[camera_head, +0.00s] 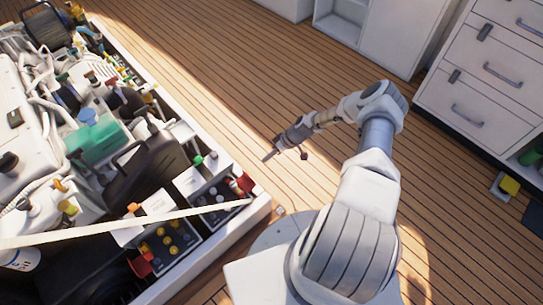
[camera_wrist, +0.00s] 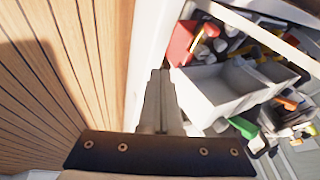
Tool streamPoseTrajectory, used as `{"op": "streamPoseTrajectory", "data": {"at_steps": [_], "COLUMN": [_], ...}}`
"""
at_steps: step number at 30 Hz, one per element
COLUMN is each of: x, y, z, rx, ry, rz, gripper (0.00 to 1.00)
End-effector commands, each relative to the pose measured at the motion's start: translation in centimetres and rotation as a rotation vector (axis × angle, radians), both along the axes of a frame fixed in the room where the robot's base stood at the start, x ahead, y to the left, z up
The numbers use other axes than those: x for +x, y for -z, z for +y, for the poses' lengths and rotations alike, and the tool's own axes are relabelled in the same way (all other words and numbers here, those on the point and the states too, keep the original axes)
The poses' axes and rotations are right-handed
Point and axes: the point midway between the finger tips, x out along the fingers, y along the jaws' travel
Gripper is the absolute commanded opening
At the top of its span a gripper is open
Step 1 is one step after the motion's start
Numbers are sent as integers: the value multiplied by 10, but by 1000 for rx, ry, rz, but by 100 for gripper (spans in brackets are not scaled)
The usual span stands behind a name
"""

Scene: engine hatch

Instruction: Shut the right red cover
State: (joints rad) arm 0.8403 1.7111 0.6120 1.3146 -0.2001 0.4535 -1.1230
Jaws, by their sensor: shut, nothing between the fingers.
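The right red cover (camera_head: 245,183) is at the near right corner of the engine bay, at the end of a battery box. It appears to stand up, but it is too small to tell its exact angle. In the wrist view a red cover (camera_wrist: 181,43) shows ahead of the fingers, just inside the white rim. My gripper (camera_head: 267,158) is shut and empty, outside the bay, above the wooden floor and a little beyond the cover. In the wrist view its fingers (camera_wrist: 158,76) are together and apart from the red cover.
A second red cover (camera_head: 141,266) is further left. A pale bar (camera_head: 120,225) crosses over the bay, ending near the right cover. The white rim (camera_head: 262,207) edges the bay. Wooden floor (camera_head: 225,80) is clear beyond; white drawers (camera_head: 480,75) stand at the right.

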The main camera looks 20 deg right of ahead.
Motion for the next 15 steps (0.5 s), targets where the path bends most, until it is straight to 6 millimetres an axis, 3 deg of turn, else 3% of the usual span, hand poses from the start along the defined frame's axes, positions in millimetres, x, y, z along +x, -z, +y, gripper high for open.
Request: {"op": "streamPoseTrajectory", "data": {"at_steps": [1, 6, 15], "x": [2, 8, -6], "y": [14, 42, 41], "z": [8, 27, 58], "rx": [2, 1, -1], "ry": [-2, -1, -1], "rz": [1, 0, 0], "gripper": [0, 0, 0]}}
